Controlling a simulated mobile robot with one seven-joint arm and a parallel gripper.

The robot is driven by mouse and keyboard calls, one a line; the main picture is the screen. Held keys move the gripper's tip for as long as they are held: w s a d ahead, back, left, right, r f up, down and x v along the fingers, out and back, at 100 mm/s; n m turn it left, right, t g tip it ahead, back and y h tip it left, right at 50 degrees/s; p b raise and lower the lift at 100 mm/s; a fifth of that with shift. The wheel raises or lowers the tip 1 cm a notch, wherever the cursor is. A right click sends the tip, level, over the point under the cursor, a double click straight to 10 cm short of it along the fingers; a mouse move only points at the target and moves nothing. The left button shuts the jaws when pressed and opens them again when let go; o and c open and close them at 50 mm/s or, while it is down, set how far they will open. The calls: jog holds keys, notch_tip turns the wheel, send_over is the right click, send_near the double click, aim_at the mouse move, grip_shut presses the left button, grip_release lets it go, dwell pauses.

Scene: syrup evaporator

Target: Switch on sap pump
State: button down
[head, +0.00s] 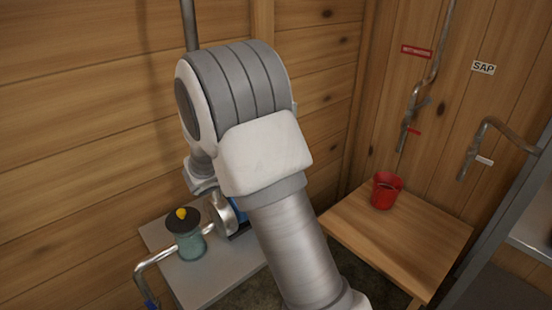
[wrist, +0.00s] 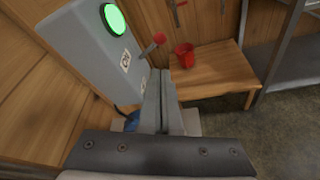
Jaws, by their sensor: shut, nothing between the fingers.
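A grey switch box (wrist: 75,55) fills the upper left of the wrist view. A round green light (wrist: 113,19) on it glows. A lever with a red tip (wrist: 158,38) sticks out from the box beside an "ON" label (wrist: 125,61). A lower label is partly hidden by my fingers. My gripper (wrist: 161,74) is shut and empty, its tips just below the lever; I cannot tell whether they touch it. In the head view my arm hides the gripper and the box. Behind it, a blue and silver machine (head: 224,213), perhaps the pump, shows partly on a grey stand.
A jar with a yellow knob (head: 187,238) and a bent pipe stand on the grey stand (head: 208,279). A red bucket (head: 386,190) sits on a wooden table (head: 412,240) at right. Pipes with a "SAP" sign (head: 483,67) line the wall; a metal frame stands far right.

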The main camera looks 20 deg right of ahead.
jog(key=shift+v, duration=0.8)
jog(key=s+d+r+m+g+y, duration=0.1)
jog(key=s+r+m+g+y, duration=0.15)
jog(key=s+m, duration=0.45)
jog(key=s+r+m+g+y, duration=0.2)
jog(key=s+r+m+y, duration=0.15)
jog(key=s, duration=0.75)
jog(key=s+a+r+m+t+y, duration=0.3)
jog(key=s+a+m+y, duration=0.4)
jog(key=s+a, duration=0.3)
jog(key=s+m, duration=0.1)
jog(key=s, duration=0.2)
